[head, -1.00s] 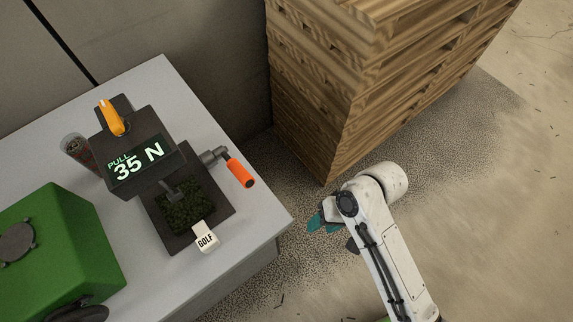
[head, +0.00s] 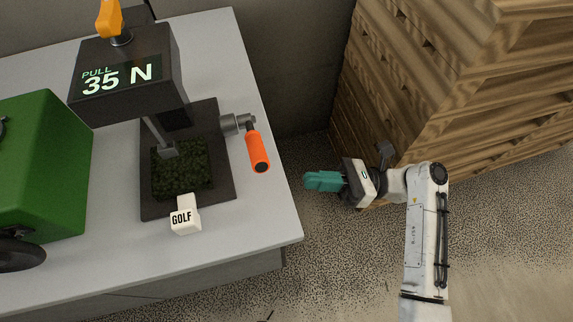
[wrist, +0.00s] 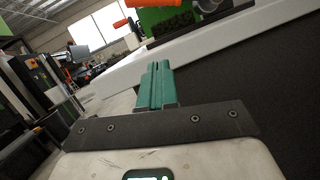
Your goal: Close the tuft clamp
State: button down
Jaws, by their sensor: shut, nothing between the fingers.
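The tuft clamp shows in the head view as a grey rod and foot (head: 168,150) over a dark green turf sample (head: 182,172) on a black base plate (head: 226,181). A lever with an orange grip (head: 257,152) sticks out from the base's right side. Its display (head: 120,77) reads "PULL 35 N". A white "GOLF" tag (head: 185,218) sits at the base's front edge. My gripper (head: 308,181) is right of the table edge, apart from the orange grip, with teal fingers together and empty. The fingers also show in the wrist view (wrist: 156,72), below the table edge there.
The grey-white table (head: 262,215) has a bare strip along its right edge. A green machine (head: 45,165) stands at the left. Stacked wooden pallets (head: 450,85) rise behind my arm. An orange knob (head: 109,15) tops the tester.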

notch_tip(320, 180, up, 2)
jog(key=d+m+y, duration=0.1)
send_near(251, 140)
jog(key=shift+g+y, duration=0.3)
jog(key=s+a, duration=0.1)
jog(key=a, duration=0.1)
jog(key=s+a, duration=0.2)
jog(key=shift+s+a, duration=0.2)
jog(key=shift+a, duration=0.15)
jog(key=shift+r, duration=0.1)
jog(key=shift+r+m+p, duration=0.25)
jog(key=shift+m+p, duration=0.45)
jog(key=shift+p, duration=0.45)
